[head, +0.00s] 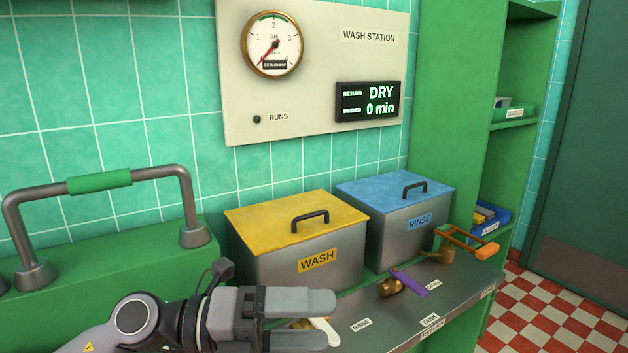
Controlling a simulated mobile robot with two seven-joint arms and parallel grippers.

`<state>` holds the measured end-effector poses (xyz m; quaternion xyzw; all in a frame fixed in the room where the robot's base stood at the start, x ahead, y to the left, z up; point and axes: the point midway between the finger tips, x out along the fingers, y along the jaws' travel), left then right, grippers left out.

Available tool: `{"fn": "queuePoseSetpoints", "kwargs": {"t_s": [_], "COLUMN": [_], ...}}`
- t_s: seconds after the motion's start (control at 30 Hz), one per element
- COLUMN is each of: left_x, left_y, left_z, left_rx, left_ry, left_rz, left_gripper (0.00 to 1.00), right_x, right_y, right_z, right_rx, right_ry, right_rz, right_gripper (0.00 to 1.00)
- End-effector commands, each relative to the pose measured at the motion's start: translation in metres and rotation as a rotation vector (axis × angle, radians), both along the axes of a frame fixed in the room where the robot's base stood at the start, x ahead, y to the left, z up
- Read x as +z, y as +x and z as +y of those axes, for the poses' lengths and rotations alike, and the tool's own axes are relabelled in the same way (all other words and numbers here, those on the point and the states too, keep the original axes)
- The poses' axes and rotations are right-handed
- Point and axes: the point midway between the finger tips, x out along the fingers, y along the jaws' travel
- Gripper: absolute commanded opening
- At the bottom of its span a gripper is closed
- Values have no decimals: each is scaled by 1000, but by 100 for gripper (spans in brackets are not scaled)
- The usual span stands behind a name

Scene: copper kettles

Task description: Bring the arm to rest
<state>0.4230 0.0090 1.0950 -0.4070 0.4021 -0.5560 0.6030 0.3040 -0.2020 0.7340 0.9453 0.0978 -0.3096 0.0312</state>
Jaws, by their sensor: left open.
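My left gripper (312,320) is at the bottom centre, with its arm coming in from the lower left. Its two grey fingers point right and stand apart with no object seen between them. It is in front of the steel box labelled WASH (290,270), which has a closed yellow lid. Part of a white-handled thing (324,330) shows beside the fingertips, mostly hidden behind them. I cannot tell whether the fingers touch it. My right gripper is not in the picture.
A box labelled RINSE (400,235) has a closed blue lid. Brass valves with a purple handle (408,283) and an orange handle (486,252) stand on the grey shelf (385,325). A grey rail with a green grip (98,181) rises at left. The display (368,102) reads DRY, 0 min.

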Motion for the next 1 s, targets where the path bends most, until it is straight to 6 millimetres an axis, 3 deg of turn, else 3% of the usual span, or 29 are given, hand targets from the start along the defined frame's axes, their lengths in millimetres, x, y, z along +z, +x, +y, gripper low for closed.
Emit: {"fn": "queuePoseSetpoints", "kwargs": {"t_s": [0.1,0.23,0.33,0.43,0.6,0.73,0.87,1.0], "left_x": [26,42,41,26,-28,-88,-151,-205], "left_y": [3,19,34,47,55,41,5,-47], "left_z": [-1,17,42,72,127,164,193,211], "left_rx": [121,297,455,627,947,1204,1461,1695], "left_ry": [-261,-508,-669,-802,-955,-1004,-988,-911], "left_rz": [122,281,423,582,878,1125,1381,1628], "left_gripper": [100,100,100,100,100,100,100,100], "right_x": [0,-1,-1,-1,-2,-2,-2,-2], "right_y": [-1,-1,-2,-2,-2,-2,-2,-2], "right_z": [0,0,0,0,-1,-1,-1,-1], "right_rx": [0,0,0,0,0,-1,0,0], "right_ry": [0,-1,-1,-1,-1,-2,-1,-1], "right_rz": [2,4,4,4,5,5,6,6], "right_gripper": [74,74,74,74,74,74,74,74]}}
